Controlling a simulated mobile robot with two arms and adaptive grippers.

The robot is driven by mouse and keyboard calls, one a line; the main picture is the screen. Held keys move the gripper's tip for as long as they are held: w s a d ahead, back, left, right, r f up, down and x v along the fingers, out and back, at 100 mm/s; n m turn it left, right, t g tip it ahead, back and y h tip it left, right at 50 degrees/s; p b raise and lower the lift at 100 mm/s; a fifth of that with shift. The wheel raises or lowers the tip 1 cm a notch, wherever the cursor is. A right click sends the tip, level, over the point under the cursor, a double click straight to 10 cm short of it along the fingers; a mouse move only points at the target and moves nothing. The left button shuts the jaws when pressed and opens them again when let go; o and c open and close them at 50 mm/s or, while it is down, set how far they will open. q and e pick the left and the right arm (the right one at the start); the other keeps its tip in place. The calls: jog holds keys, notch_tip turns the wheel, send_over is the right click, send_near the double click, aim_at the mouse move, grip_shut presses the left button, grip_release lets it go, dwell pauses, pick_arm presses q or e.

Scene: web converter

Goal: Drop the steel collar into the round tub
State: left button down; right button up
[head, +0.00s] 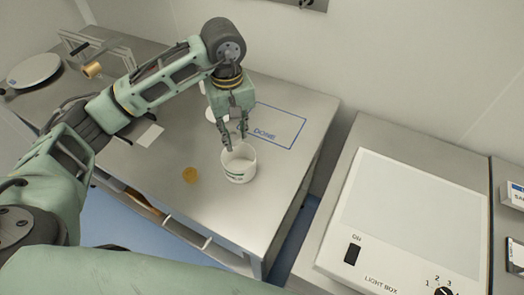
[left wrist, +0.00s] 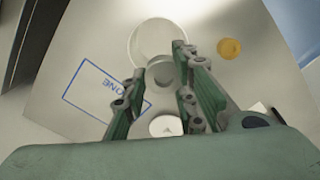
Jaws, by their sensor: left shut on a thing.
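The steel collar (left wrist: 160,73) shows in the left wrist view as a small grey ring between the fingers of my left gripper (head: 235,139). The gripper is shut on it and points down. The round tub (head: 239,175) is a white open cup on the steel table. My left fingertips are over or just behind its mouth in the head view. In the left wrist view the tub (left wrist: 157,30) lies just past the fingertips, overlapping the collar. The collar is too small to make out in the head view. My right gripper is not in view.
An amber disc (head: 190,175) lies left of the tub. A blue outlined area marked DONE (head: 282,122) is behind it. A white card (head: 150,136) lies farther left. A light box (head: 400,220) stands on the right, past a gap.

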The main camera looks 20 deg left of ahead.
pick_arm(q)
jog(key=shift+a+f, duration=0.1)
jog(key=f, duration=0.1)
jog(key=f+b, duration=0.1)
jog(key=f, duration=0.1)
jog(key=shift+s+a+f+b, duration=0.3)
jog(key=shift+s+a, duration=0.1)
notch_tip(320, 180, down, 2)
jog(key=shift+w+d+b, duration=0.1)
jog(key=shift+w+b, duration=0.05)
jog(key=shift+b, duration=0.15)
jog(key=c, duration=1.7)
grip_release()
jog(key=o, duration=0.4)
jog(key=shift+c, duration=0.2)
notch_tip(320, 180, up, 12)
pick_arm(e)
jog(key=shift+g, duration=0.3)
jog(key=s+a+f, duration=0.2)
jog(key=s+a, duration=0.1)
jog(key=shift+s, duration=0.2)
